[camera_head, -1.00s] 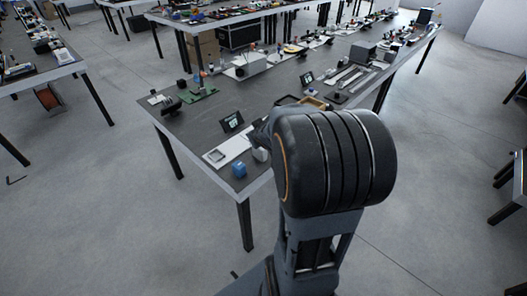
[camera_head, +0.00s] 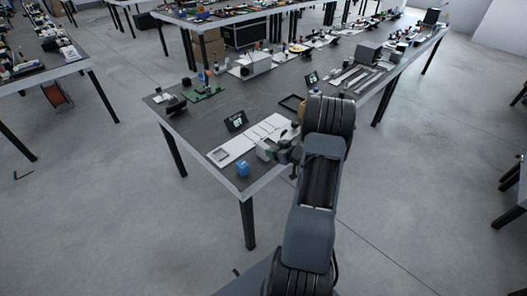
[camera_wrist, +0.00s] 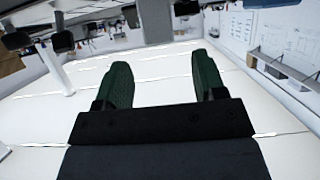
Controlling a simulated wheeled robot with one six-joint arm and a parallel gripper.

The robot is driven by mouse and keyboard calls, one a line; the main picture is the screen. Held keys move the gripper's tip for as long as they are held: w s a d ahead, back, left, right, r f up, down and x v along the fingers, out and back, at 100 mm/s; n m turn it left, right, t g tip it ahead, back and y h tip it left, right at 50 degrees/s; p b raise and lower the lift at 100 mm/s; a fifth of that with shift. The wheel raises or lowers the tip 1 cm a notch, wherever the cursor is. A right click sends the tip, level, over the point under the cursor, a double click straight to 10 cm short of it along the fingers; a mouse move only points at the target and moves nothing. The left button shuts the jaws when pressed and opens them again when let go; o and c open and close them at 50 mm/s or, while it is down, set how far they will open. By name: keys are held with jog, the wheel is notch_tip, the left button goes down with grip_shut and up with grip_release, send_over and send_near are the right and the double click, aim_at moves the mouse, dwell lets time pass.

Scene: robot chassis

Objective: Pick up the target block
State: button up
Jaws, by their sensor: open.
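A small blue block (camera_head: 243,169) sits on the near left corner of the dark worktable, close to its edge. It is the likely target block, though no label shows. My gripper (camera_head: 268,152) is at the table's near edge, to the right of the block and apart from it. In the wrist view my gripper (camera_wrist: 163,75) shows two green fingers spread wide with nothing between them. The block does not show in the wrist view.
A white board (camera_head: 237,146) lies just behind the block, with a small dark screen (camera_head: 236,121) standing beyond it. A black tray frame (camera_head: 292,103) lies farther right. A green board (camera_head: 203,91) lies at the far left.

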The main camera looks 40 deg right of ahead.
aim_at(266, 147)
jog(key=shift+p+x, duration=0.55)
jog(key=shift+x, duration=2.95)
jog(key=shift+f, duration=0.1)
jog(key=c, duration=1.1)
jog(key=shift+c, duration=0.2)
